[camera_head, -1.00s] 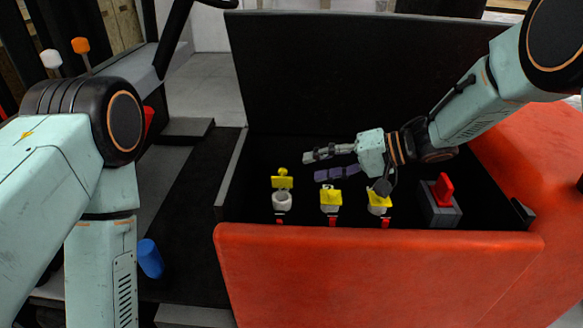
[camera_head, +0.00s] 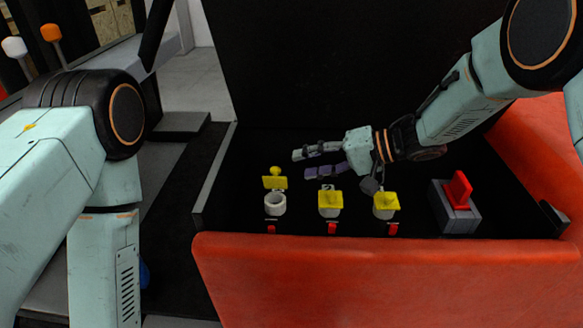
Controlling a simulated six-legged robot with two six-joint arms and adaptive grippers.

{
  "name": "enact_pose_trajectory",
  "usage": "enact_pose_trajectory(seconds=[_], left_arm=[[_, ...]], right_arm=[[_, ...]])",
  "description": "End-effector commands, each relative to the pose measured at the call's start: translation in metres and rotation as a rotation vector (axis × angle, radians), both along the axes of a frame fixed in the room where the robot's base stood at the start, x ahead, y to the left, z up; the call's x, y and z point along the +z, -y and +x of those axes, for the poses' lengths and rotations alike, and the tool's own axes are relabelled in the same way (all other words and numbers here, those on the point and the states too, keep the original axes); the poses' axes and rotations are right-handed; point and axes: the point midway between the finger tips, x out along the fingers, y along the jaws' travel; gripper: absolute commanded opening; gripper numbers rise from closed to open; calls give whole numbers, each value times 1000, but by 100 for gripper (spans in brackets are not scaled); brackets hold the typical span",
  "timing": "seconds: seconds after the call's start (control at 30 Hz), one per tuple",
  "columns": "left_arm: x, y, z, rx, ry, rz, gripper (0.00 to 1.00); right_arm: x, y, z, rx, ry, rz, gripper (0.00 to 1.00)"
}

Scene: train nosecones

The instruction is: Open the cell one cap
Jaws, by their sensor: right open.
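Three white cells with yellow caps stand in a row inside the open black compartment. The left cap (camera_head: 275,183) is tilted up behind its white ring (camera_head: 275,205), whose mouth is uncovered. The middle cap (camera_head: 330,199) and the right cap (camera_head: 386,201) lie over their cells. My right gripper (camera_head: 304,163) is open and empty behind the row, its fingers pointing left, above and to the right of the raised left cap. It appears apart from all caps. My left arm comes down at the left, and its gripper is out of view.
A red switch (camera_head: 459,190) on a grey block stands at the right of the row. Small red tabs (camera_head: 332,229) sit in front of the cells. The red front wall (camera_head: 380,270) and raised black lid (camera_head: 330,70) bound the compartment.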

Motion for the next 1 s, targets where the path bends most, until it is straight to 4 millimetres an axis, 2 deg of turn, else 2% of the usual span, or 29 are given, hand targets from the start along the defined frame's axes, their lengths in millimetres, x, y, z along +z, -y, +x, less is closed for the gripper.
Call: enact_pose_trajectory(seconds=[0.1,0.3,0.67,1.0], left_arm=[[-6,0,0,2,-1,0,36],[-11,0,0,2,0,0,36],[-11,0,0,2,0,0,36],[-11,0,0,1,0,0,36]], right_arm=[[-11,-19,2,4,1,-3,44],[-19,-38,7,2,1,-3,44],[-21,-45,10,1,0,0,44],[-21,-44,11,0,1,-1,17]])
